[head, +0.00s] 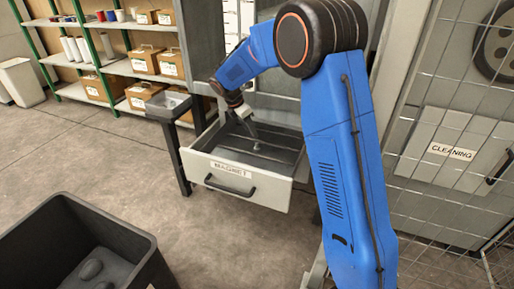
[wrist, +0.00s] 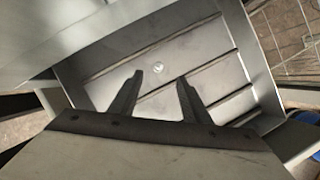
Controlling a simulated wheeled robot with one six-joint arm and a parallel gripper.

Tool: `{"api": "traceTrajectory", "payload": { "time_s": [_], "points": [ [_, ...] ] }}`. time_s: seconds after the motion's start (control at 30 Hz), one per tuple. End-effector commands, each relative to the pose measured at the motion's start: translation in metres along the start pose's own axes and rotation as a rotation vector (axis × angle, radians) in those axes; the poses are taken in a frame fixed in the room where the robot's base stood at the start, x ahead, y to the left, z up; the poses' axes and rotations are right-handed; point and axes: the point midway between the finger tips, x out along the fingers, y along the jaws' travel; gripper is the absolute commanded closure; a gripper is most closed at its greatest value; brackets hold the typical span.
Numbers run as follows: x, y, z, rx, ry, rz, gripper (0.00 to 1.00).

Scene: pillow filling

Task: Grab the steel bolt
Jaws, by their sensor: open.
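An open drawer (head: 230,174) labelled "MAGNET" sticks out of the grey cabinet, below my arm. A small, pale, shiny thing, likely the steel bolt (head: 257,147), lies on the drawer's floor. In the wrist view the bolt (wrist: 158,69) shows as a small round bright spot on the ridged drawer bottom (wrist: 200,62). My gripper (wrist: 160,76) is open and empty, its two dark fingers spread. The bolt appears beyond the fingertips, between them in the picture. In the head view my gripper (head: 252,130) reaches down into the drawer.
A dark bin (head: 130,235) with rounded lumps stands at the lower left. Green-framed shelves (head: 100,65) with boxes stand at the back left. A wire mesh panel (head: 440,190) stands at the right. The drawer's walls surround the bolt. Bare floor lies to the left.

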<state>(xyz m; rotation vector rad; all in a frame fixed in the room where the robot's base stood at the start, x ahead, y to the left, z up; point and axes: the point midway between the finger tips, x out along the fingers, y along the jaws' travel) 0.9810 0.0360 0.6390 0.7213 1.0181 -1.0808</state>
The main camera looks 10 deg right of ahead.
Motion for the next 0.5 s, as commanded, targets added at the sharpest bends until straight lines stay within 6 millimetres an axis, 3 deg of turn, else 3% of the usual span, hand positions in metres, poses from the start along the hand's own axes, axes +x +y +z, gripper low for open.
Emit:
{"api": "traceTrajectory", "payload": {
  "time_s": [0.2, 0.5],
  "points": [
    [0.036, 0.0, 0.0, 0.0, 0.001, -0.002, 0.57],
    [0.054, 0.0, 0.0, 0.001, 0.0, -0.001, 0.57]
  ]
}}
